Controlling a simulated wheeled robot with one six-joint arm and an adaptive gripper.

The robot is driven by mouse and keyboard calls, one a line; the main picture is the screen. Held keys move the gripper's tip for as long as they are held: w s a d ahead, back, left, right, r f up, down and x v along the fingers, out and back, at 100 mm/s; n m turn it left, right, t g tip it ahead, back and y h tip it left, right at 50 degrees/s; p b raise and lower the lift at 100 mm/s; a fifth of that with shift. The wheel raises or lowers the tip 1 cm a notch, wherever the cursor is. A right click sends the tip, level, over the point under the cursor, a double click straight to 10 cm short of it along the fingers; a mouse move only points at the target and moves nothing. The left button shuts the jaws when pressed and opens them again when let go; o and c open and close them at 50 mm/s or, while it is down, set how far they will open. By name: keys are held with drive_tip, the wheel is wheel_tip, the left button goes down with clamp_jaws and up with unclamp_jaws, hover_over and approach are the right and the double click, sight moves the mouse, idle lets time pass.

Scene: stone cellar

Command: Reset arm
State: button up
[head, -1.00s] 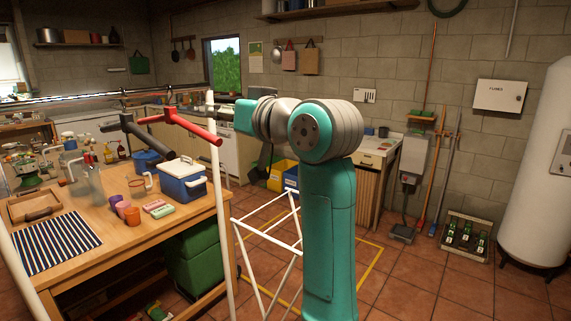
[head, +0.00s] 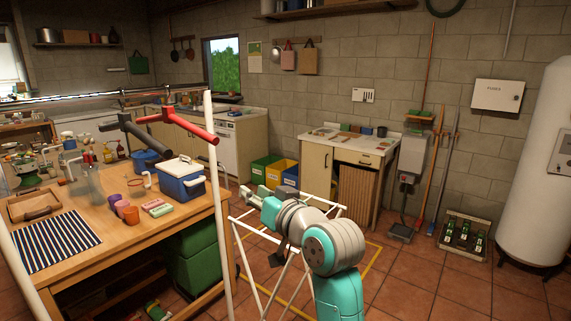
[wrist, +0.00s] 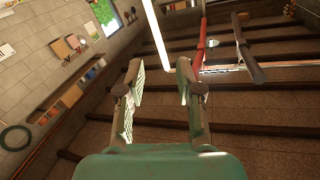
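My arm, teal with grey joints, is folded low at the centre of the head view, right of the wooden table (head: 130,243). My gripper (wrist: 158,75) shows in the wrist view with its two fingers apart and nothing between them. In the head view the fingers are too small and partly hidden to make out clearly. The wrist view is tilted and shows wall and ceiling beams beyond the fingers.
A white upright post (head: 219,190) and a white frame (head: 262,268) stand close to my arm. The table holds a blue cooler (head: 182,186), cups and a striped mat (head: 52,242). Red floor tiles (head: 420,285) are open at the right. A white tank (head: 535,170) stands far right.

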drive_tip(key=s+d+f+m+h, duration=0.15)
drive_tip(key=s+d+f, duration=0.25)
drive_tip(key=f, duration=0.6)
drive_tip(key=s+d+f+m+t+h, duration=0.15)
drive_tip(key=s+d+f, duration=0.25)
drive_tip(key=f, duration=0.5)
drive_tip(key=s+d+f+m+h, duration=0.15)
drive_tip(key=s+d+f, duration=0.25)
drive_tip(key=f, duration=0.6)
drive_tip(key=s+d+f+h, duration=0.2)
drive_tip(key=s+d+f, duration=0.25)
drive_tip(key=s, duration=0.25)
drive_tip(key=s+d+f+h, duration=0.1)
drive_tip(key=s+d+f, duration=0.2)
drive_tip(key=s+f, duration=0.35)
drive_tip(key=s+d+r+h, duration=0.1)
drive_tip(key=s+d+r, duration=0.1)
drive_tip(key=s, duration=1.3)
drive_tip(key=s+d+r+h, duration=0.2)
drive_tip(key=s+d, duration=0.1)
drive_tip(key=s, duration=1.1)
drive_tip(key=shift+s+g, duration=0.35)
drive_tip(key=shift+g, duration=0.1)
